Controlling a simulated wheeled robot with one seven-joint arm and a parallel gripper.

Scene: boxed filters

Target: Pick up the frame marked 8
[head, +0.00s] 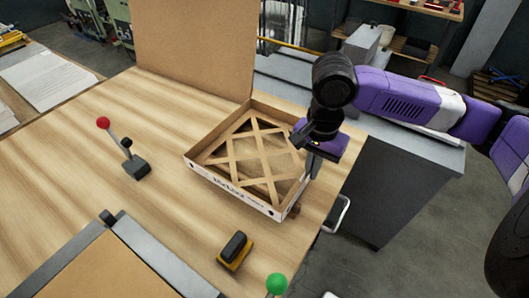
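A shallow open cardboard box (232,190) sits on the wooden table, its lid (195,45) standing up behind it. A tan frame with crossed lattice strips (262,152) lies inside the box. No mark 8 can be read on it from here. My gripper (311,165) points down at the right side of the box, close to its right wall. Its fingers are small and partly hidden, so I cannot tell whether they are open or touching the box or the frame.
A red-knobbed lever (128,150) stands left of the box. A yellow-and-black block (234,250) and a green knob (276,283) are in front. A grey-edged panel (115,265) is at the lower left. The table's right edge is just beyond the box.

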